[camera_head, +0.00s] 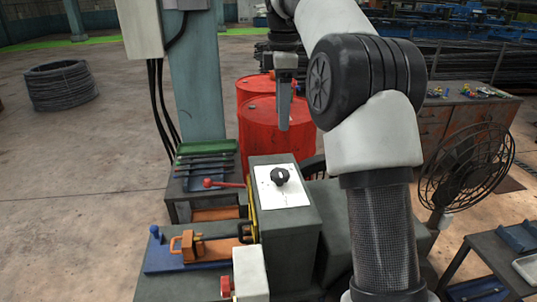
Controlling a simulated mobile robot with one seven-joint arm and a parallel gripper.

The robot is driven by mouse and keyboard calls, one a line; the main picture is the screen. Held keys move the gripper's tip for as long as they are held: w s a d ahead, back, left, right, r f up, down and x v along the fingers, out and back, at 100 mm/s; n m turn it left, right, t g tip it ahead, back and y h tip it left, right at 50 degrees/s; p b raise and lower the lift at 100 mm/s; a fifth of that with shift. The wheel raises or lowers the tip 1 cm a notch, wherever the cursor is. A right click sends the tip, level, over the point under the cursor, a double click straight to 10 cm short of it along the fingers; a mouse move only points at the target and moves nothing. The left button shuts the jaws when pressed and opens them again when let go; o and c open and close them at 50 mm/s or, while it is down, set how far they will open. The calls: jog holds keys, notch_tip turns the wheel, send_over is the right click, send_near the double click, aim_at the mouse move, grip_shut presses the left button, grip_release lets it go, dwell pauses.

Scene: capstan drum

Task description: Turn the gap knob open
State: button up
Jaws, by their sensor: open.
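A black round knob (279,176) sits on a white plate (290,192) on the sloped top of a grey-green machine housing (287,235), in the middle of the head view. The knob shows a small light mark, but its exact setting is too small to read. My gripper (283,122) hangs above and behind the knob in the picture, in front of the red drums, fingers pointing down. It is open and apart from the knob. Nothing shows between its fingers.
A red-ball lever (208,183) sticks out left of the housing. An orange clamp (187,242) sits on a blue base at lower left. Red drums (257,128) stand behind, a fan (467,165) at right. A green-grey column (197,80) rises at left. The left floor is mostly free.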

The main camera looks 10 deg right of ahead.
aim_at(280, 172)
jog(key=shift+n, duration=0.6)
jog(key=f, duration=0.6)
jog(key=w+f+b, duration=0.1)
jog(key=f, duration=0.5)
jog(key=f+b, duration=0.1)
jog(key=f, duration=0.5)
jog(key=shift+w+d+f, duration=0.1)
jog(key=shift+w+f, duration=0.1)
jog(key=c, duration=1.1)
jog(key=shift+o, duration=0.2)
